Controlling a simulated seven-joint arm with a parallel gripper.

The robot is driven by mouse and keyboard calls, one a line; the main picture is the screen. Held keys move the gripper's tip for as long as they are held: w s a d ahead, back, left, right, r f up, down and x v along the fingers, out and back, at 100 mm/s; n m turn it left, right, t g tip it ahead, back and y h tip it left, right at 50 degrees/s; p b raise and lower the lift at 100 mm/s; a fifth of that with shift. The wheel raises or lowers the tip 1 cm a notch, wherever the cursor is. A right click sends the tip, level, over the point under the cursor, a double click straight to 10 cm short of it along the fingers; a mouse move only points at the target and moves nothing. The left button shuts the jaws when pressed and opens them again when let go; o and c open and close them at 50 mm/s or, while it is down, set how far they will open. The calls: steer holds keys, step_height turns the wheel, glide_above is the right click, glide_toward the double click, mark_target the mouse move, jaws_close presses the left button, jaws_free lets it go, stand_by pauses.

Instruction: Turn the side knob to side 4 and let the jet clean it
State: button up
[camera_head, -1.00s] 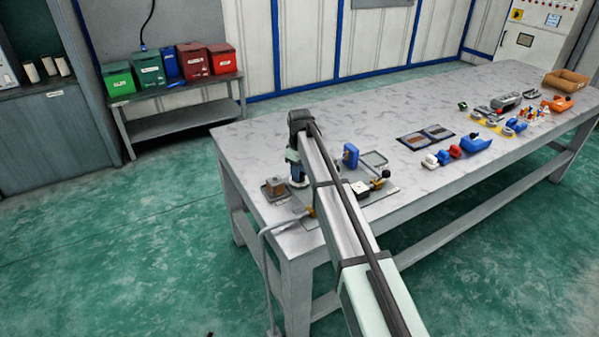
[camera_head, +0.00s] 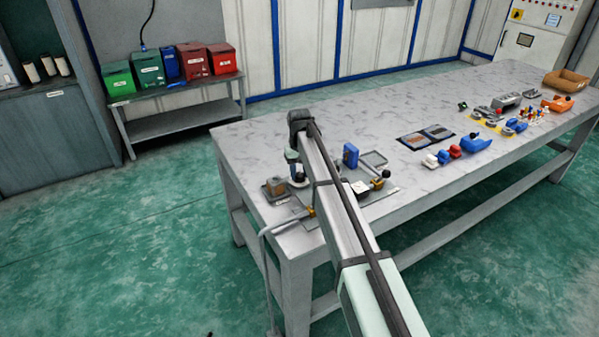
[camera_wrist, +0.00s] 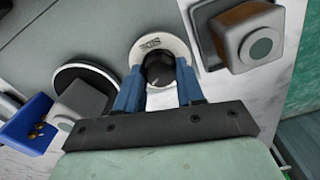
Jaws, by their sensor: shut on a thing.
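The side knob (camera_wrist: 160,73) is dark and round and stands on a white disc (camera_wrist: 143,47) with lettering that looks like "SIDE". No side number is readable. In the wrist view my gripper (camera_wrist: 159,85) has its blue fingers shut on the knob, one on each side. In the head view my gripper (camera_head: 296,175) is low over the near-left end of the table, largely hidden by my arm. A brown block with a grey round face (camera_wrist: 245,38) is right of the knob; it also shows in the head view (camera_head: 275,187). I cannot make out a jet.
A dark round disc with a pale rim (camera_wrist: 85,88) and a blue bin with yellow bits (camera_wrist: 28,122) lie left of the knob. A blue upright part (camera_head: 350,155) and a tray (camera_head: 374,159) stand right of my arm. The table's middle is mostly clear.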

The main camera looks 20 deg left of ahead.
mark_target(299, 174)
steer(key=shift+m, duration=0.8)
steer(key=o, duration=1)
steer(key=shift+o, duration=0.2)
step_height(299, 174, up, 14)
steer(key=shift+f, duration=0.1)
